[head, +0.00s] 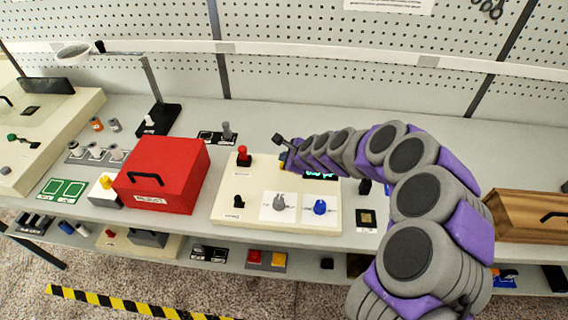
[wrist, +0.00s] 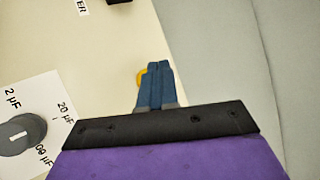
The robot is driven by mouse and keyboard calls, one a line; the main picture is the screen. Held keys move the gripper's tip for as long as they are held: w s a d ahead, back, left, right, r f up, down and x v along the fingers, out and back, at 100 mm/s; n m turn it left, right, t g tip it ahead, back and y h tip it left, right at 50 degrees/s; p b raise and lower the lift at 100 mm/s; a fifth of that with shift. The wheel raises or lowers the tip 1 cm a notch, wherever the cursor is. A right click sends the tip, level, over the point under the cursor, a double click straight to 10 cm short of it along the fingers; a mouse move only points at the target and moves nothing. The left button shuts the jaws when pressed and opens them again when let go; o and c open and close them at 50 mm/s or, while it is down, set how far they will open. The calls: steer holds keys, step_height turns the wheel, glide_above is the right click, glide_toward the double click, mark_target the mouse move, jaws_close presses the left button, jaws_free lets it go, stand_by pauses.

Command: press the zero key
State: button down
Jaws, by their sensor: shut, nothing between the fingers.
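A cream instrument panel (head: 228,205) sits on the bench with a green-digit display (head: 320,176), a grey dial (head: 279,200), a blue knob (head: 320,207) and a red button (head: 244,155). My gripper (head: 285,160) is over the panel's back edge. In the wrist view my blue fingers (wrist: 155,78) are shut together and empty. A round yellow key (wrist: 140,78) shows just left of the fingertips, mostly hidden behind them; its marking cannot be read. I cannot tell whether the fingers touch it. The grey dial (wrist: 20,134) has µF labels.
A red box (head: 163,172) with a black handle stands left of the panel. A wooden box (head: 525,215) is at the right. A lamp-like stand (head: 155,95) is at the back left. The bench behind the panel is mostly clear. My arm hides part of the right side.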

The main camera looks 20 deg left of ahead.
steer(key=shift+r, duration=0.15)
steer(key=shift+r+p, duration=2.1)
steer(key=shift+r, duration=0.3)
